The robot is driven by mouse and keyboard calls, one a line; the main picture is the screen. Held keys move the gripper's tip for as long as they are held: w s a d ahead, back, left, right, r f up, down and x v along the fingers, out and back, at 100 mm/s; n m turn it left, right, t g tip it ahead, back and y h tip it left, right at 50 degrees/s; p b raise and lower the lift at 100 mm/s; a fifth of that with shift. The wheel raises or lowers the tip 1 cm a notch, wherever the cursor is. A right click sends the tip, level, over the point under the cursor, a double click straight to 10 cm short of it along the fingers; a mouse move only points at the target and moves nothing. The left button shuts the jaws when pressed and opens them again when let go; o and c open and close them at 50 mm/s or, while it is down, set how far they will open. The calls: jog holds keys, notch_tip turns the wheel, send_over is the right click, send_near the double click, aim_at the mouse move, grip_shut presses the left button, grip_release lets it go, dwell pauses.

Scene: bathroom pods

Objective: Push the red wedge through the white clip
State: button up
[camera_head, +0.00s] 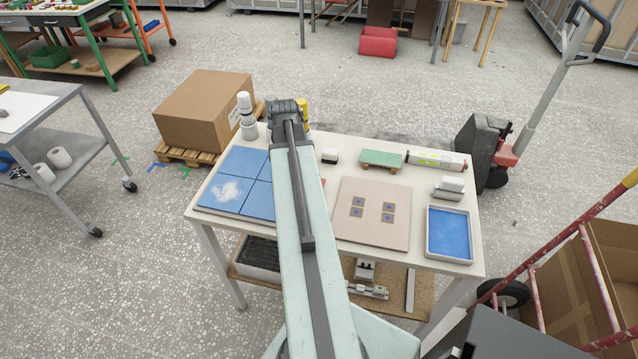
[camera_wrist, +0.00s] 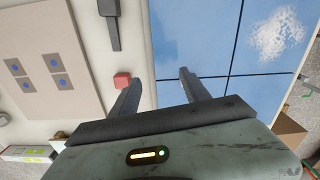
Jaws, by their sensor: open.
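A small red block, likely the red wedge (camera_wrist: 122,81), lies on the white table top in the wrist view, between the beige board and the blue tiles. A sliver of red (camera_head: 323,182) shows beside my arm in the head view. My gripper (camera_wrist: 160,78) is open and empty, its fingers over the strip of table and the edge of the blue tiles. The red block shows just outside the left finger, not between the fingers; I cannot tell the height gap. I cannot make out the white clip in either view. My arm hides the gripper in the head view.
Blue tiles (camera_head: 240,165) with a pale smear lie left on the table (camera_head: 428,192). A beige board (camera_head: 372,228) with blue-dotted squares lies right of my arm. A blue tray (camera_head: 450,232), green block (camera_head: 381,159) and tube (camera_head: 437,160) are farther right. A grey tool (camera_wrist: 110,24) lies near the tiles.

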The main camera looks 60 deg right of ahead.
jog(key=s+d, duration=0.2)
jog(key=s+d+m, duration=0.1)
jog(key=s+d, duration=0.1)
jog(key=s+d+r+m, duration=0.1)
jog(key=s, duration=0.1)
jog(key=shift+s+d+r, duration=0.1)
jog(key=shift+s+d, duration=0.15)
jog(key=shift+d, duration=0.15)
notch_tip(320, 180, down, 8)
jog(key=b, duration=0.7)
jog(key=shift+d+b, duration=0.1)
jog(key=shift+b, duration=0.3)
grip_shut()
